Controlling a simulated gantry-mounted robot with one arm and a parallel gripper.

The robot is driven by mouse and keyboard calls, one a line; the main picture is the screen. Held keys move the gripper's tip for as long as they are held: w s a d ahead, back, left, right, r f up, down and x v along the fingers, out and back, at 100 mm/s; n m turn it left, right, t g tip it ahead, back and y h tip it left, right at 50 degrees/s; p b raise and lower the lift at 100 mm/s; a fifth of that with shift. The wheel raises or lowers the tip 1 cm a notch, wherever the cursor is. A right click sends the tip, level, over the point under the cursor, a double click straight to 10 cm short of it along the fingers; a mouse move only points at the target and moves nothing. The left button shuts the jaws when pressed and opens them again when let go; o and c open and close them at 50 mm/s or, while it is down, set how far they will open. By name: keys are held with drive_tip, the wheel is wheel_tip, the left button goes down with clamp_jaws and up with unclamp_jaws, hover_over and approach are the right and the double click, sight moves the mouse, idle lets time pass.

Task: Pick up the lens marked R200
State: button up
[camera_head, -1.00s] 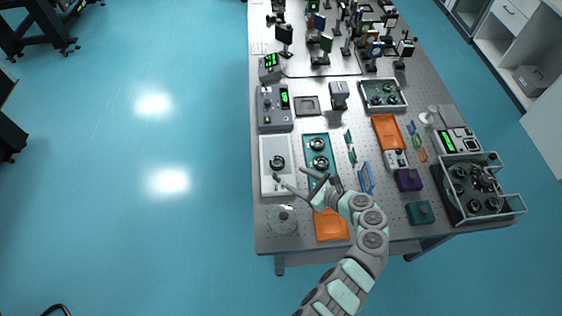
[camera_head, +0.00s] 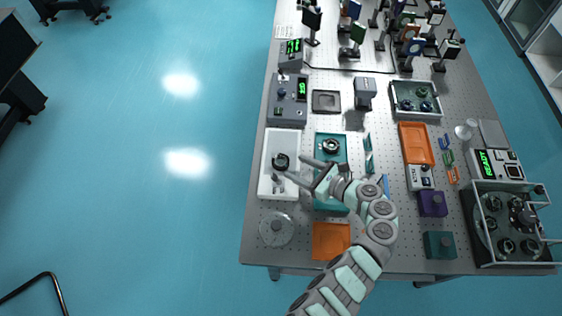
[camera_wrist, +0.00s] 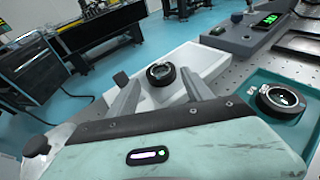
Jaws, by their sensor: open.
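A black ring-mounted lens (camera_head: 281,161) sits in the white tray (camera_head: 267,187). In the wrist view this lens (camera_wrist: 160,74) shows between and beyond my two fingers, over the white tray (camera_wrist: 205,60). A second dark ring-mounted lens (camera_head: 331,146) sits in the teal tray (camera_head: 324,205), right of the white one; it also shows at the right of the wrist view (camera_wrist: 281,100). No R200 mark is legible on either lens. My gripper (camera_head: 291,167) is open and empty, reaching from the right over the white tray, with its fingertips close to the lens there. Contact cannot be told.
A clear round disc (camera_head: 277,229) and an orange tray (camera_head: 331,240) lie near the front edge. A grey instrument (camera_head: 287,100) stands behind the white tray. Mounted optics crowd the back.

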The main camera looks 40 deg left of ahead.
sight(281, 161)
drive_tip(key=x, duration=0.4)
drive_tip(key=shift+s+a+f, duration=0.1)
drive_tip(key=shift+a+f, duration=0.05)
drive_tip(key=shift+f, duration=0.25)
drive_tip(key=shift+a+f, duration=0.1)
drive_tip(key=shift+a, duration=0.4)
drive_tip(key=shift+c, duration=0.5)
drive_tip(key=c, duration=1.1)
